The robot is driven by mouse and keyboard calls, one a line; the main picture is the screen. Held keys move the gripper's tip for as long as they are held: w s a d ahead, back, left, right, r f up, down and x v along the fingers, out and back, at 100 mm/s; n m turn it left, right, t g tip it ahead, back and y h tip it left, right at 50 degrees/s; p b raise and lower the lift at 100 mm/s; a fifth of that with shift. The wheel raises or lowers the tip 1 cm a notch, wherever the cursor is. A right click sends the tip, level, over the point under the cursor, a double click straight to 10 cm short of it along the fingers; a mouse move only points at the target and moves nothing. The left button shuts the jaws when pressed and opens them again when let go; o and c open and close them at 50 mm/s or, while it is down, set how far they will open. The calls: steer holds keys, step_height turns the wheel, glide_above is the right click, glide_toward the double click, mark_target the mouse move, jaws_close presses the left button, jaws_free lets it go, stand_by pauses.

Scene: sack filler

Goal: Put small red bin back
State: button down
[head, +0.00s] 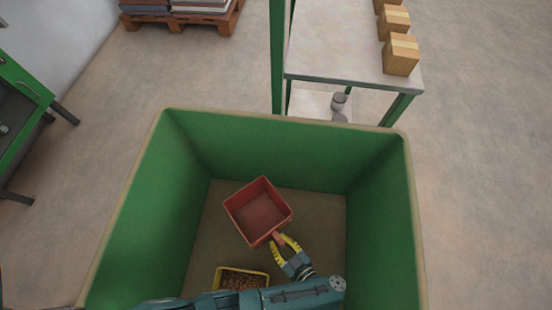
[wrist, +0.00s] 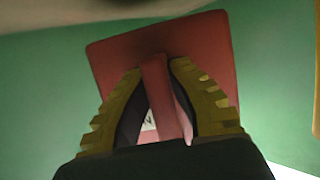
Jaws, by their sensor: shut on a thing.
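The small red bin (head: 258,212) is inside the large green container, open side up and seemingly empty. It also fills the middle of the wrist view (wrist: 215,50). My gripper (head: 279,241) is at the bin's near right corner, with its yellow fingers shut on a narrow red tab or handle of the bin. In the wrist view my gripper (wrist: 158,100) has one finger on each side of that red strip. I cannot tell whether the bin touches the container floor.
A green container (head: 285,150) with high walls surrounds the bin and my gripper. A yellow bin (head: 241,279) with brown grainy contents sits at its near side. Beyond stands a table (head: 340,45) with cardboard boxes (head: 401,55). A green bench (head: 22,110) is at left.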

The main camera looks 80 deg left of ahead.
step_height(320, 180, down, 7)
steer(key=b, duration=0.4)
steer(key=shift+r, duration=0.2)
steer(key=shift+f, duration=0.1)
steer(key=c, duration=1.2)
jaws_free()
